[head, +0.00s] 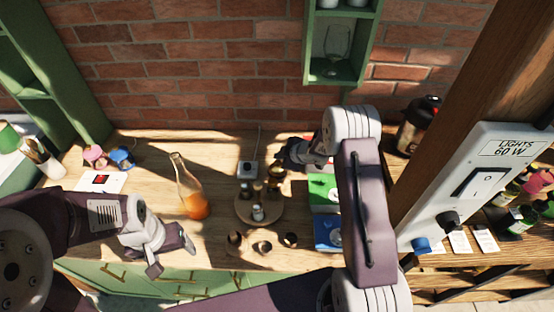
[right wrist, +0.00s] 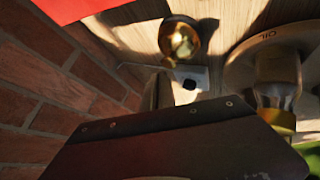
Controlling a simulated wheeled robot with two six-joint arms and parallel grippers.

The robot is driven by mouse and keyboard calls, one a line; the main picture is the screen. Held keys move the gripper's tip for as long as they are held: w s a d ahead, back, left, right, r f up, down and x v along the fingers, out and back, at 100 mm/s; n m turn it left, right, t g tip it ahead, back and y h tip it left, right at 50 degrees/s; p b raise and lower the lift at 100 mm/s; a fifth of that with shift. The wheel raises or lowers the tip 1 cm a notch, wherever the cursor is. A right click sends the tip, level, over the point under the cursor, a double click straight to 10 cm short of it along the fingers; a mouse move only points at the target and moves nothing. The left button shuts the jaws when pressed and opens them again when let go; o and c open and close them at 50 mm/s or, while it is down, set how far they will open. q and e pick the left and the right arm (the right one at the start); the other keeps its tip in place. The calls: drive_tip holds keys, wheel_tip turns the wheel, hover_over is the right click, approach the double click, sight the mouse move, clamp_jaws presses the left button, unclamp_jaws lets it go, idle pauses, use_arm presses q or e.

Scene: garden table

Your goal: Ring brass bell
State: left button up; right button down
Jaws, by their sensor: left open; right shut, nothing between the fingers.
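The brass bell (head: 276,171) stands on the wooden table, behind the round wooden tray and partly crowded by my right gripper. In the right wrist view the round brass top of the bell (right wrist: 180,40) shows near the upper middle. My right gripper (head: 287,153) is shut and empty, close behind and just right of the bell; whether it touches the bell cannot be told. My left gripper (head: 172,258) is open and empty over the table's front edge, at left, far from the bell.
The round tray (head: 243,213) holds several small bottles; its rim reads OIL in the right wrist view. An orange bottle (head: 193,200), a white socket box (head: 247,169), green (head: 322,190) and blue (head: 326,231) boxes stand around. A brick wall (head: 190,80) rises behind.

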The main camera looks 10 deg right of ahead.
wheel_tip(320, 180, up, 6)
drive_tip(key=p, duration=0.6)
idle(0.6)
